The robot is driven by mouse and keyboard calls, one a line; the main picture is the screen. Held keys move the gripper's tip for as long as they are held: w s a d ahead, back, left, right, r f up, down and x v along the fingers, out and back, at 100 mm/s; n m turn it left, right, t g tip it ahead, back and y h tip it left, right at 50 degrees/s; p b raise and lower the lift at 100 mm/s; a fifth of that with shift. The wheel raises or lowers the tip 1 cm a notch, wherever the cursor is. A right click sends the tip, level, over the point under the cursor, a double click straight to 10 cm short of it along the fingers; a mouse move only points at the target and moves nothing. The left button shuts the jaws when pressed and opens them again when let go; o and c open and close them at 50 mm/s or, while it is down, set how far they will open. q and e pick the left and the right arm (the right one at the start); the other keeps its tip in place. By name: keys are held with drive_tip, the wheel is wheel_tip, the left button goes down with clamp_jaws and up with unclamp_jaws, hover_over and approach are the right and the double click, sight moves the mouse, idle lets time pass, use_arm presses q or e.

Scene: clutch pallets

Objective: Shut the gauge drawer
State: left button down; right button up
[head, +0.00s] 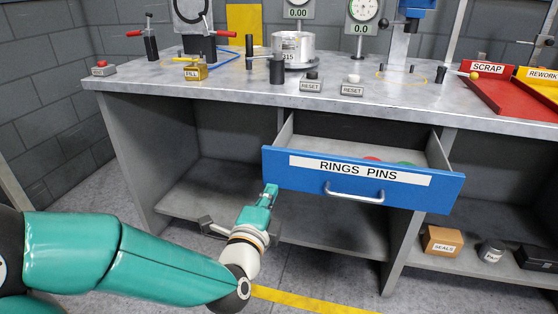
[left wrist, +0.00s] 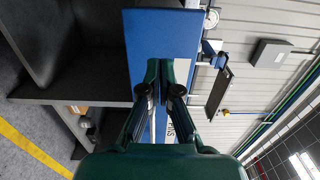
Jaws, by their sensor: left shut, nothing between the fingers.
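The gauge drawer has a blue front (head: 440,190) labelled "RINGS PINS" and a silver bar handle (head: 352,194). It stands pulled out under the bench top, with red and green items partly showing inside. In the left wrist view the blue front (left wrist: 148,32) fills the middle, turned on its side. My left gripper (head: 270,190) is shut and empty, at the lower left part of the front, left of the handle. In the left wrist view its fingertips (left wrist: 167,66) point at the front; I cannot tell whether they touch it. My right gripper is not in view.
The grey bench top (head: 235,92) holds gauges, reset buttons and a steel pot (head: 293,48). Red scrap tray (head: 510,92) stands at the right. A seals box (head: 441,242) and a small tin (head: 491,251) sit on the lower right shelf. Space below the drawer looks empty.

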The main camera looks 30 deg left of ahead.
sight(282, 168)
use_arm(q)
drive_tip(key=p+x, duration=0.3)
drive_tip(key=x, duration=0.3)
drive_tip(key=shift+f+p, duration=0.15)
drive_tip(key=shift+p, duration=0.15)
drive_tip(key=shift+w+a, duration=0.15)
drive_tip(key=shift+w, duration=0.55)
